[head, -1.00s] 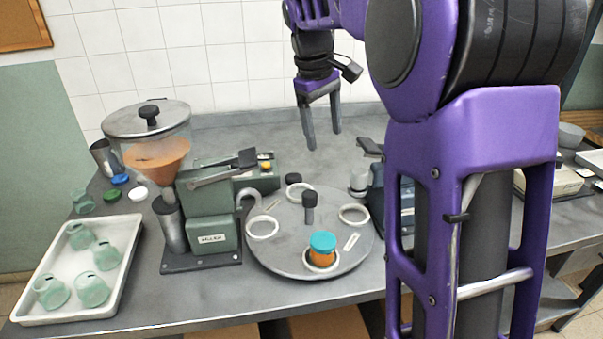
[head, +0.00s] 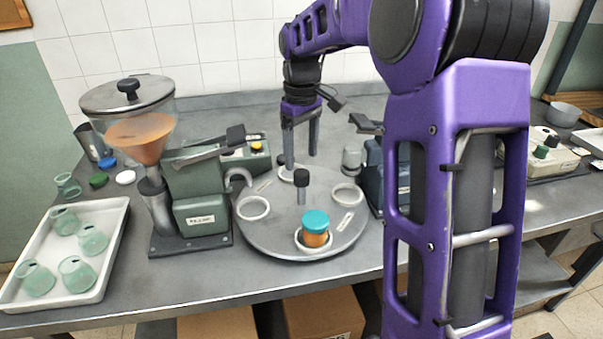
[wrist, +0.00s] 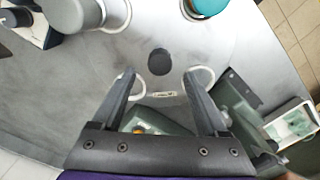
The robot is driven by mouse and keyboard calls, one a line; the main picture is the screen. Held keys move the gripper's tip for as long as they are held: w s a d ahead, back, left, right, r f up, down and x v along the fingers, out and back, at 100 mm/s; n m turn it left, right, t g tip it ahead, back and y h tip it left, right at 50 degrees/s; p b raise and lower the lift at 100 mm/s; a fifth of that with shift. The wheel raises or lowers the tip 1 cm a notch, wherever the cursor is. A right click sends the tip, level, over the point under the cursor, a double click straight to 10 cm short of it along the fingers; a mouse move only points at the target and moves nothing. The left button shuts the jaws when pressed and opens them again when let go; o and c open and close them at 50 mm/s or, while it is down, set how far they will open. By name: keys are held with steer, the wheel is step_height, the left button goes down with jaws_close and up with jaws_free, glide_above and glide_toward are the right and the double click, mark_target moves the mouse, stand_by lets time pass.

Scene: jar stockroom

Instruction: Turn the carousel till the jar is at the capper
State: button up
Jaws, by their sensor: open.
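The carousel (head: 280,238) is a round grey disc with white ring seats and a dark upright knob (head: 302,185) at its middle. The jar (head: 315,230), orange with a teal lid, stands in the front ring. The capper (head: 385,175), a dark blue machine with a grey head, stands at the carousel's right, partly behind my arm. My gripper (head: 301,147) is open and empty, pointing down behind the knob. In the wrist view the knob (wrist: 160,62) lies beyond the open fingertips, and the teal lid (wrist: 208,5) is cut by the top edge.
A green filling machine (head: 200,195) with a clear hopper stands left of the carousel. A white tray (head: 112,245) with several green glass jars lies at far left, with loose coloured lids behind it. The counter in front of the carousel is clear.

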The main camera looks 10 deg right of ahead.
mark_target(301, 172)
step_height(301, 172, down, 5)
steer(key=shift+r+b, duration=0.1)
steer(key=shift+b, duration=0.2)
jaws_close()
stand_by(1.4)
